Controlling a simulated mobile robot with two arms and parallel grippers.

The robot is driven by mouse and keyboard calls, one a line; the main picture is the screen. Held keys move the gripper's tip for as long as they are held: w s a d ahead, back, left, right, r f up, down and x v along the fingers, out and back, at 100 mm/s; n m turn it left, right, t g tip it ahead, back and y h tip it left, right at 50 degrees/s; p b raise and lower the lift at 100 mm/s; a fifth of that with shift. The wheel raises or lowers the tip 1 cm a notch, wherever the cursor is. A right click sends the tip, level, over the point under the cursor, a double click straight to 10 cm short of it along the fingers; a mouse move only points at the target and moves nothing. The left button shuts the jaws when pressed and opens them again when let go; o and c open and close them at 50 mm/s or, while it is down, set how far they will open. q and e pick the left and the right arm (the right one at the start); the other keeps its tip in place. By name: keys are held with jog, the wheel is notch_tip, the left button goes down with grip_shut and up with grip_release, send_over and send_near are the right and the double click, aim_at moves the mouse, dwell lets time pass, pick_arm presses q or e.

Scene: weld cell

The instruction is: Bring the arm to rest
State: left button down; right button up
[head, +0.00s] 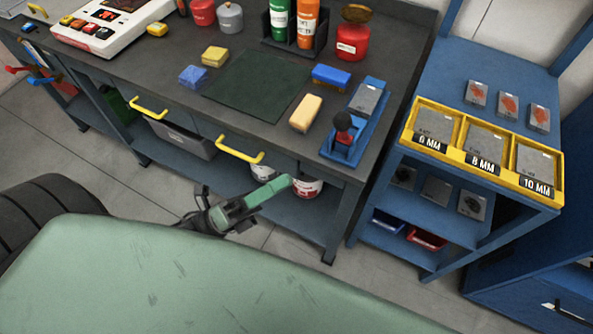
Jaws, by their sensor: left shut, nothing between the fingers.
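My left gripper (282,187) shows at the lower middle of the head view, in front of the workbench (325,172) and below its top. Its green fingers point right and slightly up, and they are shut and empty. Behind them a dark wrist part of mine shows just above the large green surface of my own body. From this view the fingertips overlap the containers on the bench's lower shelf, and I cannot tell the gap. My right gripper is not in view.
The bench holds a dark mat (257,86), a yellow block (306,113) and a blue clamp fixture (343,140). Yellow handles (240,150) stick out from its front. A blue rack (400,165) with a yellow plate tray (408,140) stands right. Bare floor (160,187) shows between.

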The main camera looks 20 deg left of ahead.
pick_arm(q)
jog(key=w+a+f+n+g+y, duration=0.1)
jog(key=a+f+n+y, duration=0.35)
jog(key=f, duration=0.75)
jog(key=a+f+n+g+y, duration=0.1)
jog(key=f+n+y, duration=0.4)
jog(key=f+n, duration=0.45)
jog(key=w+a+f+n+g+y, duration=0.1)
jog(key=a+f+n+g+y, duration=0.3)
jog(key=f, duration=0.9)
jog(key=s+d+f+n+g+y, duration=0.1)
jog(key=s+f+n+g+y, duration=0.25)
jog(key=s+f+n, duration=0.7)
jog(key=s+d+f+n+g, duration=0.1)
jog(key=s+f+g, duration=0.2)
jog(key=s+f, duration=0.2)
jog(key=s+d+f+g, duration=0.1)
jog(key=s+f+g, duration=0.2)
jog(key=s+f, duration=0.3)
jog(key=s, duration=0.5)
jog(key=shift+d+n+y, duration=0.15)
jog(key=shift+n+y, duration=0.15)
jog(key=shift+n, duration=0.05)
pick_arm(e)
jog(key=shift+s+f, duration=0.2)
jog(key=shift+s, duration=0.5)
